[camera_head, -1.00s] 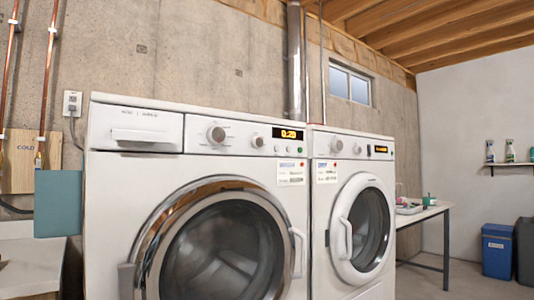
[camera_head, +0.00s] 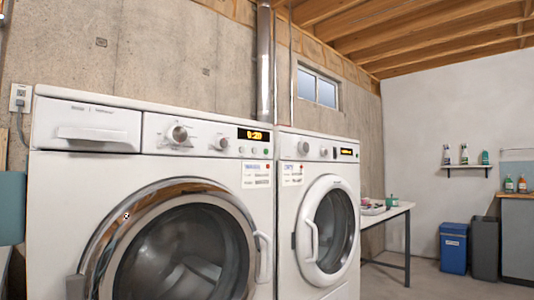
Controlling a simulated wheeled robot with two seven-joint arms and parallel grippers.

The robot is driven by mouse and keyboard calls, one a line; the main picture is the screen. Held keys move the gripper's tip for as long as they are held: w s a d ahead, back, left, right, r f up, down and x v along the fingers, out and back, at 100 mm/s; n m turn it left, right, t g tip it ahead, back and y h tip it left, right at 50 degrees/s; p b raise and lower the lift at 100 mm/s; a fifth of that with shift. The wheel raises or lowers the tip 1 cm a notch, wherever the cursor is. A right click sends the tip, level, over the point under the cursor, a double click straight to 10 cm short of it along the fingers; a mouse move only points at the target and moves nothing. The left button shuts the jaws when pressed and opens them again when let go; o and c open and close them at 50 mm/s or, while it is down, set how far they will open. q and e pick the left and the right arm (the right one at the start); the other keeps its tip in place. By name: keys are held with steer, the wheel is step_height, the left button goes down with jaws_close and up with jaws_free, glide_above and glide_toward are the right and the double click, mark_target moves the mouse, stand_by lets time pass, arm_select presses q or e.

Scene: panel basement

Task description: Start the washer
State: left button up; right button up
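The washer (camera_head: 153,168) is the large white front loader at the left, with a chrome-ringed round door (camera_head: 180,250) that looks shut. Its detergent drawer (camera_head: 88,128) at the top left looks closed. Its panel has a large knob (camera_head: 178,134), a smaller knob (camera_head: 222,143), a lit yellow display (camera_head: 254,135) and small buttons, with a green one (camera_head: 266,152) at the right end. The display digits are too small to read surely. Neither of my grippers shows in the head view.
A second white machine (camera_head: 285,215) with a lit display stands against the washer's right side. Beyond it are a table (camera_head: 395,212), a blue bin (camera_head: 453,248), a grey bin (camera_head: 485,249) and a cabinet (camera_head: 519,240). A teal object (camera_head: 12,208) is at the left edge. Floor shows at the right.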

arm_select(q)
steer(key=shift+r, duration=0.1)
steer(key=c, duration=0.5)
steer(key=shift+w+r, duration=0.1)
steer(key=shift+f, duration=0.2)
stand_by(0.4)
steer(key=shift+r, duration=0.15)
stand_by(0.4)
